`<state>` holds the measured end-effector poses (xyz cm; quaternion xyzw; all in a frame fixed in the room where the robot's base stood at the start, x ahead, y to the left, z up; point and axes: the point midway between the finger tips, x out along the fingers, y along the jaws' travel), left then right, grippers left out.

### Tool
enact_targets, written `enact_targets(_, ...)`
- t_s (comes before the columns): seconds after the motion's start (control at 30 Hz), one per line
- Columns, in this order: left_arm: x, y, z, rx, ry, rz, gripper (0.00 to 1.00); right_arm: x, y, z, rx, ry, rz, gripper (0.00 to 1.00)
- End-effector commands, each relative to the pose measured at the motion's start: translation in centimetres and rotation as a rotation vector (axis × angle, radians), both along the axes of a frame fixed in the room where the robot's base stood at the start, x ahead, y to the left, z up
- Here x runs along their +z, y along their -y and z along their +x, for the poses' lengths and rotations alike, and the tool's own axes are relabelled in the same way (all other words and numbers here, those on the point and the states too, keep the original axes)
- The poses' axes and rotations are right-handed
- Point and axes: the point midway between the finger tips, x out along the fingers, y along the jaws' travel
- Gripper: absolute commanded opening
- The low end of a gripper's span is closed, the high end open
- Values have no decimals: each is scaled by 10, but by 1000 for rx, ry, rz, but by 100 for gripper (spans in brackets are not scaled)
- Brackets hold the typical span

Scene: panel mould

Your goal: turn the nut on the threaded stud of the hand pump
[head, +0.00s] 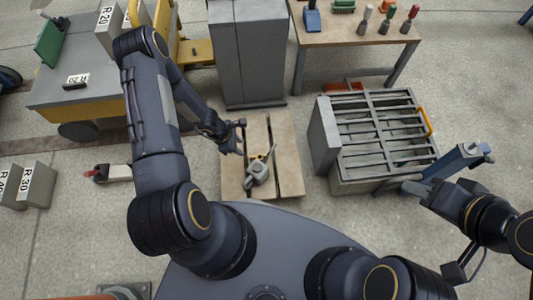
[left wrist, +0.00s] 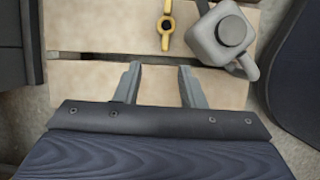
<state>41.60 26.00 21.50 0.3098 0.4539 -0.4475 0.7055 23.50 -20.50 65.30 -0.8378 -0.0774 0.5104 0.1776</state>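The hand pump (head: 258,173) is a small grey body on a wooden pallet; it also shows in the left wrist view (left wrist: 226,38), with a dark round cap and a grey handle. Beside it is a yellow two-winged piece with a dark centre (left wrist: 166,24), which looks like the nut on its stud; the thread cannot be made out. My left gripper (head: 241,137) is above the pallet. In the left wrist view its two fingers (left wrist: 157,86) are apart with only bare wood between them, below the yellow piece. My right gripper (head: 416,188) is at the right, away from the pump.
The pallet (head: 287,140) has dark gaps between its boards. A grey cabinet (head: 247,55) stands behind it. A slatted grey crate (head: 345,170) is to the right, with a blue post-like object (head: 457,162) beside it. A cart (head: 75,85) and weight blocks (head: 36,185) are left.

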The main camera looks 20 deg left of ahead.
Motion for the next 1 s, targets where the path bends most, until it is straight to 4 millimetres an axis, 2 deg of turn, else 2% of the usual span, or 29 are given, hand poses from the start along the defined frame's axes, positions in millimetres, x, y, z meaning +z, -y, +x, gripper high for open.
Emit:
enact_targets(0.03, -17, 2, -6, 18, -21, -1, 36, -7, 0, 0, 0, 0, 0, 36)
enact_targets(0.1, -27, 3, -9, 30, -35, 0, 36, -9, 0, 0, 0, 0, 0, 36)
enact_targets(0.47, -59, 16, -4, 31, -37, -1, 36, -27, 0, 0, 0, 1, 0, 36)
enact_targets(0.7, -91, 30, 2, 31, -36, -2, 36, -49, 0, 0, 0, 0, 0, 36)
enact_targets(0.97, -92, 32, 3, 31, -36, -1, 36, -48, 0, 0, 0, 0, 0, 36)
enact_targets(1.0, -92, 32, 3, 31, -36, -1, 32, -48, 0, 0, 0, 1, 0, 36)
